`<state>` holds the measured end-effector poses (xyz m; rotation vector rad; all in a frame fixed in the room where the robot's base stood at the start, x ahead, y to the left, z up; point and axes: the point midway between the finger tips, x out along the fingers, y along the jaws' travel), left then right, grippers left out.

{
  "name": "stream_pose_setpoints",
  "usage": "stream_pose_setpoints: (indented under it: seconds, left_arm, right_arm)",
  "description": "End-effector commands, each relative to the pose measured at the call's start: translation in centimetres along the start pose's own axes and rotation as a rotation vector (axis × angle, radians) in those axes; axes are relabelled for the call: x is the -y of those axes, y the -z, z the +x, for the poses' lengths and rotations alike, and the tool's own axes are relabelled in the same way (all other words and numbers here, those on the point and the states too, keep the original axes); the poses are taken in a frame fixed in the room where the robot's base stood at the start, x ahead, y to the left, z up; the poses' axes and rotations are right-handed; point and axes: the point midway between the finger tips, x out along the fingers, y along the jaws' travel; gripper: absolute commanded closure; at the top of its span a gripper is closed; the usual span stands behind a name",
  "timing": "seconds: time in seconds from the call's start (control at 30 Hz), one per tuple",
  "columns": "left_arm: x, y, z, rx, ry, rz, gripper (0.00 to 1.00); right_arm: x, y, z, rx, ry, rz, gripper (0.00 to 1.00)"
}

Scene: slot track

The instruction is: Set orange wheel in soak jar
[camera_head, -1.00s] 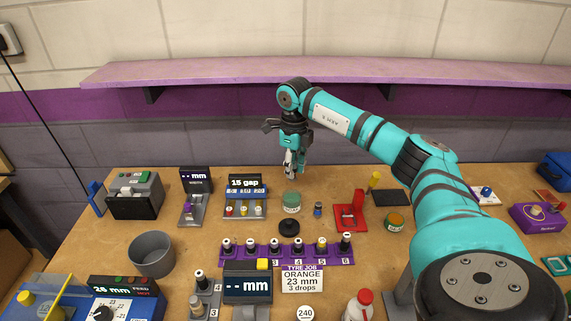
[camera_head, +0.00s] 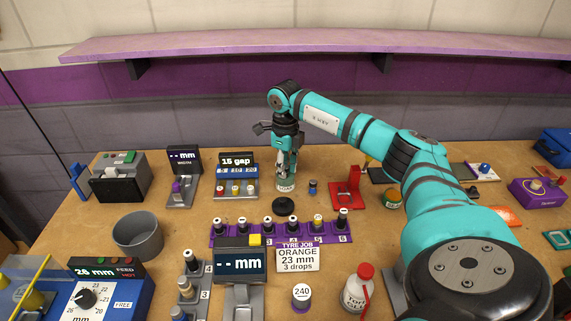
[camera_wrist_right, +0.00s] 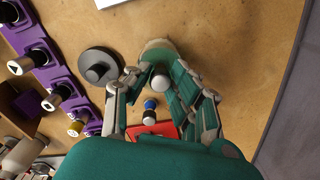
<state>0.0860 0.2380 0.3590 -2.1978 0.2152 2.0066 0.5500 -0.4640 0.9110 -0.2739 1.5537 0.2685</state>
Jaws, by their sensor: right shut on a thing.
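The soak jar (camera_head: 286,186) is a small green-grey glass jar with a pale label. It stands uncovered on the bench, its round mouth showing partly in the wrist view (camera_wrist_right: 158,46). My right gripper (camera_head: 286,170) points down directly over the jar, its fingertips at about rim height. In the wrist view its fingers (camera_wrist_right: 158,85) are shut on a piece with a pale round top (camera_wrist_right: 161,82). No orange shows on this piece; its lower part is hidden, so I cannot tell how deep it sits. My left gripper is not in view.
A black knobbed lid (camera_head: 284,206) lies in front of the jar. A purple rack (camera_head: 268,241) with several pale-topped pegs is nearer. A small blue-banded piece (camera_head: 312,187) and a red stand (camera_head: 346,193) are to the right. A grey bowl (camera_head: 138,235) stands left.

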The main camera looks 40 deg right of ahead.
Motion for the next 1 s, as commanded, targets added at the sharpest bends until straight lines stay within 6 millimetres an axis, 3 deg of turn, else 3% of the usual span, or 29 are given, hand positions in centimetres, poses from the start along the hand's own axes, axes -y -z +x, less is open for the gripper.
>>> stream_pose_setpoints:
  seconds: [0.37,0.4,0.6,1.0]
  left_arm:
    - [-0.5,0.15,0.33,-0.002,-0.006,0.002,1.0]
    - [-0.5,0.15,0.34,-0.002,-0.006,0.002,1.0]
    - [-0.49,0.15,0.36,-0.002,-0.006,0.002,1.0]
    - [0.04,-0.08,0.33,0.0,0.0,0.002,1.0]
  right_arm:
    - [-0.15,0.12,1.01,-0.007,-0.003,-0.002,1.0]
    - [-0.17,0.14,1.06,-0.008,-0.004,-0.002,0.78]
    - [-0.21,0.19,1.2,-0.011,-0.004,-0.002,0.52]
    - [-0.07,0.2,0.97,-0.009,-0.001,-0.001,0.52]
